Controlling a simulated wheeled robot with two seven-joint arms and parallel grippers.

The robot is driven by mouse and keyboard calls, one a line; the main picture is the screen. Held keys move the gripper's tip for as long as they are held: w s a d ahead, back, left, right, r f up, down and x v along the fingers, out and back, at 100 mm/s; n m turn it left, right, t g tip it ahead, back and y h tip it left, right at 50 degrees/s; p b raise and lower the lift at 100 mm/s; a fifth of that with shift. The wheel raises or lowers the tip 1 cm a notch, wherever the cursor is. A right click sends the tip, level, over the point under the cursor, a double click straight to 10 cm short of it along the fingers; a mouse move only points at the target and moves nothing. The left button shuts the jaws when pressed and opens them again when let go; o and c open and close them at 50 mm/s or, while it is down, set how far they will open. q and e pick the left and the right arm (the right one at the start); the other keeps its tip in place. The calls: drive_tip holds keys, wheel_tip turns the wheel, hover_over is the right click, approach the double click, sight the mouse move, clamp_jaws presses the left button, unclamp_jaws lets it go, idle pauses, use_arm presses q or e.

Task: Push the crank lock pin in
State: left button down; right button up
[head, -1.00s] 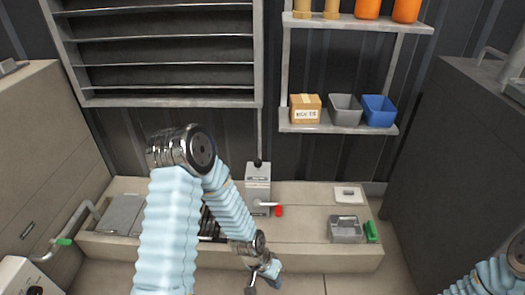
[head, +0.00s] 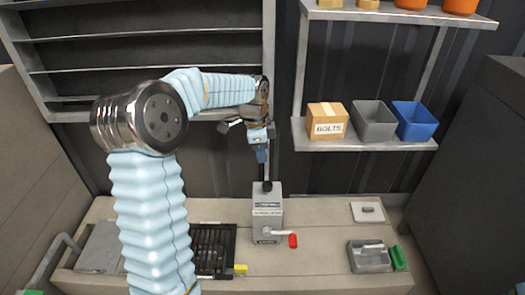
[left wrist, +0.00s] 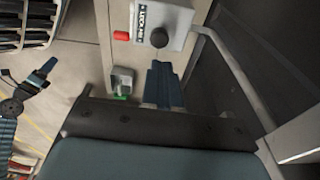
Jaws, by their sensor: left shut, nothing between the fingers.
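The crank unit is a grey box (head: 267,216) with small labels, standing on the bench. A black round knob (head: 267,187) that looks like the lock pin sits on top of the box. In the left wrist view the knob (left wrist: 159,38) is just beyond my fingertips. The crank's red handle (head: 292,240) sticks out at the box's front right. My left gripper (head: 261,156) is shut and empty, pointing down above the knob with a gap between them. Its blue fingers show in the left wrist view (left wrist: 162,86). How far the pin sticks out is unclear. My right gripper is out of view.
A shelf with a cardboard box (head: 327,121), grey bin (head: 373,121) and blue bin (head: 415,121) is right of my left gripper. A slatted rack (head: 150,60) is behind my arm. A dark grate (head: 213,250) lies left of the crank box.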

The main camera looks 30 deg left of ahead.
sight(265, 185)
use_arm(q)
drive_tip(key=f, duration=0.6)
drive_tip(key=d+f+b, duration=0.1)
drive_tip(key=f, duration=0.3)
drive_tip(key=shift+w, duration=0.35)
drive_tip(key=shift+r, duration=0.1)
wheel_tip(265, 185, down, 4)
drive_tip(key=shift+r+b, duration=0.2)
drive_tip(key=shift+b, duration=0.85)
drive_tip(key=shift+s+r, duration=0.1)
